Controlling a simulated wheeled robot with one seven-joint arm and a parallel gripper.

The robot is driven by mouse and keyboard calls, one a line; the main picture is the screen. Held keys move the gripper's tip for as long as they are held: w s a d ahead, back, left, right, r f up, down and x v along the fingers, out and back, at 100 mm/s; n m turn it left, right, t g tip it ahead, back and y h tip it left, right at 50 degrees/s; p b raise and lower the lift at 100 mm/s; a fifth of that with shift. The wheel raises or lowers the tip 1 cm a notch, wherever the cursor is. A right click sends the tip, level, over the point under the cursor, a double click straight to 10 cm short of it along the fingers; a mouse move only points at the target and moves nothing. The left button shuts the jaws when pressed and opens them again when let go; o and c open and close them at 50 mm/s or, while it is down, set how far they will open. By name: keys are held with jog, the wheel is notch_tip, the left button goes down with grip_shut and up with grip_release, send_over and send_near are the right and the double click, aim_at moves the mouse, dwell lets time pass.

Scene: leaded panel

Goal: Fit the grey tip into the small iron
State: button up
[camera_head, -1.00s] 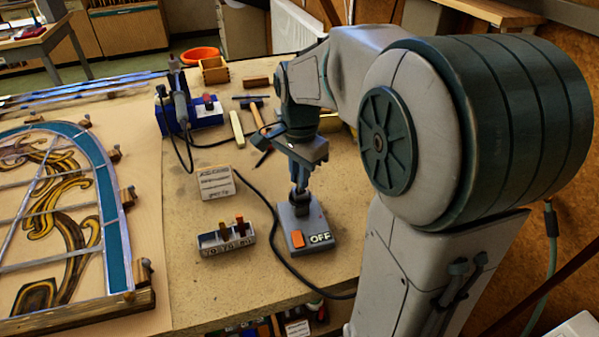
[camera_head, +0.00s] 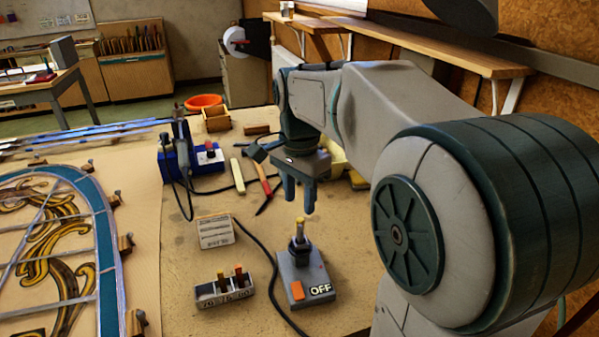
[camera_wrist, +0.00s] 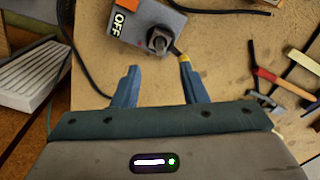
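The small iron (camera_head: 299,243) stands upright in a grey base with an orange switch and an OFF label. Its upper end is yellow. In the wrist view the base (camera_wrist: 140,24) is at the top, with the yellow end (camera_wrist: 184,58) near the right finger. My gripper (camera_head: 298,202) is raised above the iron, fingers down, apart and empty; it also shows open in the wrist view (camera_wrist: 158,72). A numbered tip holder (camera_head: 224,291) left of the base carries upright tips, dark and orange-brown. I cannot make out which part is the grey tip.
A dark cable curves beside the base. A blue unit (camera_head: 192,158), a red-handled tool (camera_head: 264,180) and a pale yellow strip (camera_head: 237,173) lie farther back. The leaded panel (camera_head: 95,225) fills the left.

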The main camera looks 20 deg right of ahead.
notch_tip(320, 180, up, 6)
jog(key=shift+f, duration=0.15)
dwell(0.5)
